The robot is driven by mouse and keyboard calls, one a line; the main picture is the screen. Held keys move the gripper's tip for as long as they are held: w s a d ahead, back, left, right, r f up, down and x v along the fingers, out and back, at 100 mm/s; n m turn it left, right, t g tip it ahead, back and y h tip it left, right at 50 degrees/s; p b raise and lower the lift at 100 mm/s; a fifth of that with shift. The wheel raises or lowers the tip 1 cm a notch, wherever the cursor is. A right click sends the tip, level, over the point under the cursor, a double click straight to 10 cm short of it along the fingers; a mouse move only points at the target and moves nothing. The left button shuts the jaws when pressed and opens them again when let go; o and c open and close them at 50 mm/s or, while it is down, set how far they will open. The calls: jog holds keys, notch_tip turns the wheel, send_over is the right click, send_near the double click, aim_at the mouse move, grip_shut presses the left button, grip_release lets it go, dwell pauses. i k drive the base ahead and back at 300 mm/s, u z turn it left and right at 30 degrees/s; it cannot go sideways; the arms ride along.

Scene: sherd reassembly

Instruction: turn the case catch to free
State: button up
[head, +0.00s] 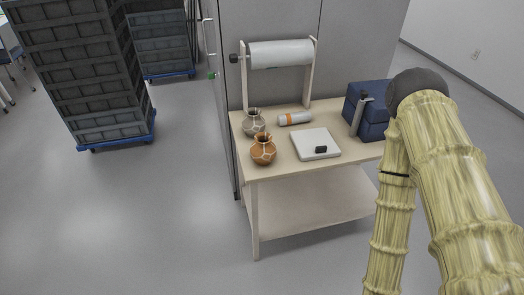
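I cannot tell for sure which thing is the case catch. A tall grey cabinet (270,18) stands behind the table, with a pale upright handle (208,36) on its left edge. A small green and white fitting (211,75) sits just below that handle; its turn position is too small to read. A dark blue box (375,128) stands at the table's right end, with a pale upright strip and dark knob (363,96) at its front. My arm comes up at the right and partly covers the box's side. My gripper is not in view.
The wooden table (275,168) holds a grey pot (253,123), an orange pot (263,149), an orange-banded tube (295,119), a white slab (309,136) and a paper roll (281,53) on a stand. Stacked crates (75,65) stand at left. Floor between is clear.

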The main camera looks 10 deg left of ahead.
aim_at(365, 93)
jog(key=u, duration=0.35)
jog(key=k, duration=0.4)
jog(key=u, duration=0.75)
jog(key=i, duration=1.2)
jog(key=z, duration=0.9)
